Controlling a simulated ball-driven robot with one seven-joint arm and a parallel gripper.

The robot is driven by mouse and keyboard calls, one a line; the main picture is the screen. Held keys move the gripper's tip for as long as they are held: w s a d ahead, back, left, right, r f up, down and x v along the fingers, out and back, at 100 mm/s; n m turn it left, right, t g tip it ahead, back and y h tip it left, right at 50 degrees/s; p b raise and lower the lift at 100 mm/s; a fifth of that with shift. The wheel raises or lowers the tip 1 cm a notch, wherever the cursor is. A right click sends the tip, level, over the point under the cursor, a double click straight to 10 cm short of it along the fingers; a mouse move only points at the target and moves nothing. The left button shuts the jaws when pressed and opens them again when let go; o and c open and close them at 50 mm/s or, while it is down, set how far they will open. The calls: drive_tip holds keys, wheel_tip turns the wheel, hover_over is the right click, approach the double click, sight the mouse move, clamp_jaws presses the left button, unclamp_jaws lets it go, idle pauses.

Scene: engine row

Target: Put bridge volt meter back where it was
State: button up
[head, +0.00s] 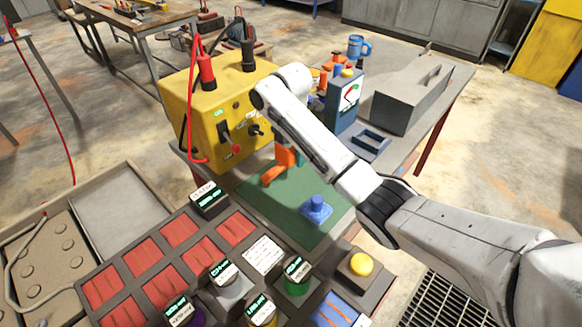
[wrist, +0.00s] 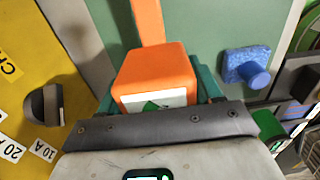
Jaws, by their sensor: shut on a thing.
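My gripper (wrist: 157,94) is shut on an orange block (wrist: 155,68), with teal finger parts on either side. The block has a pale face with a green patch; its writing is not readable. In the head view the orange block (head: 286,157) shows below my arm, over the green mat (head: 255,189), and most of my gripper is hidden. A longer orange piece (wrist: 147,20) lies beyond it in the wrist view. No readable label says which thing is the bridge volt meter. A blue meter with a white dial (head: 350,93) stands at the back of the bench.
A yellow power box (head: 205,105) with cables stands left of my gripper. A blue knobbed block (head: 316,210) sits on the mat. In front is a console of red panels (head: 180,231) and several labelled round pieces. A grey toolbox (head: 408,95) stands at the back right.

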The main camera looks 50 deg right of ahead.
drive_tip(key=shift+w+d+f, duration=0.2)
drive_tip(key=shift+w+d, duration=0.1)
drive_tip(key=shift+w+d+f+p, duration=0.1)
drive_tip(key=shift+f+p, duration=0.25)
drive_tip(key=shift+f, duration=1.35)
drive_tip(key=shift+f, duration=0.15)
drive_tip(key=o, duration=1.4)
wheel_tip(320, 180, up, 11)
drive_tip(key=shift+f+p, duration=0.2)
drive_tip(key=shift+p, duration=0.25)
drive_tip(key=shift+r+p, duration=0.7)
drive_tip(key=shift+r, duration=0.15)
